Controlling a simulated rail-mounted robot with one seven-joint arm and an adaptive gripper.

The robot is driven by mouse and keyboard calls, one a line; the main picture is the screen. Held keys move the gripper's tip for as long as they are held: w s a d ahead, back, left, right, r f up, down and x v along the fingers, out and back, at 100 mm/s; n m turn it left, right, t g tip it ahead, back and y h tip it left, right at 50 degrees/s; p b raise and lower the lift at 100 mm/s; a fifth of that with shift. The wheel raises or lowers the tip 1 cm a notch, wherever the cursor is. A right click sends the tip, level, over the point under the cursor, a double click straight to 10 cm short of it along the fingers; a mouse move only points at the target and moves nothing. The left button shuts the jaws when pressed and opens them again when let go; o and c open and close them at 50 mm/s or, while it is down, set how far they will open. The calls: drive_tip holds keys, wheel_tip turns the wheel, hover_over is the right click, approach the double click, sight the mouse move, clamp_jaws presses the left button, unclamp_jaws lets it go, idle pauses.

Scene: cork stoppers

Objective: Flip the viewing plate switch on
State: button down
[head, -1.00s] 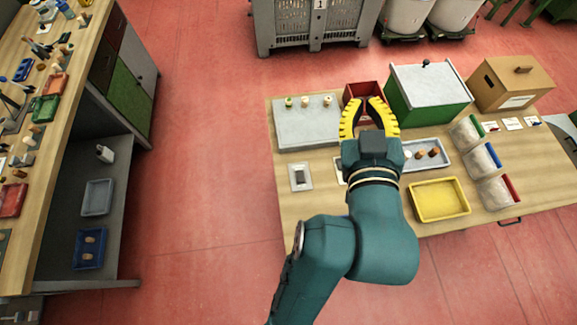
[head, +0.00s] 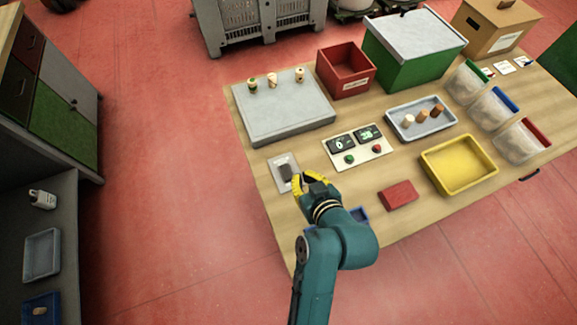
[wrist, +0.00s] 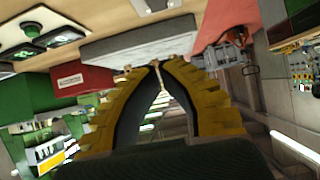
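The switch is a dark rocker (head: 286,171) on a small pale plate (head: 279,159) at the table's left front. The grey viewing plate (head: 262,128) lies just behind it, with three stoppers (head: 272,79) standing along its back edge. My gripper (head: 300,178) is close to the switch, at its lower right in the head view; I cannot tell whether it touches. In the wrist view my gripper's yellow fingers (wrist: 160,66) come together at the tips, with nothing visible held. The viewing plate (wrist: 135,42) and part of the switch plate (wrist: 158,5) show beyond.
A control panel (head: 358,148) with two displays and buttons is right of the switch. A red block (head: 398,194), a yellow tray (head: 452,183), a grey stopper tray (head: 395,119) and a red box (head: 344,72) stand farther around. A blue tray (head: 359,215) is partly behind my arm.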

drive_tip(key=b, duration=0.2)
hover_over(289, 169)
drive_tip(key=s, duration=0.1)
drive_tip(key=f, duration=0.5)
drive_tip(key=shift+d+f, duration=0.2)
drive_tip(key=shift+f, duration=0.05)
drive_tip(key=f, duration=0.2)
drive_tip(key=w+f, duration=0.1)
drive_tip(key=f, duration=0.1)
drive_tip(key=shift+a+b, duration=0.15)
drive_tip(key=shift+b, duration=0.15)
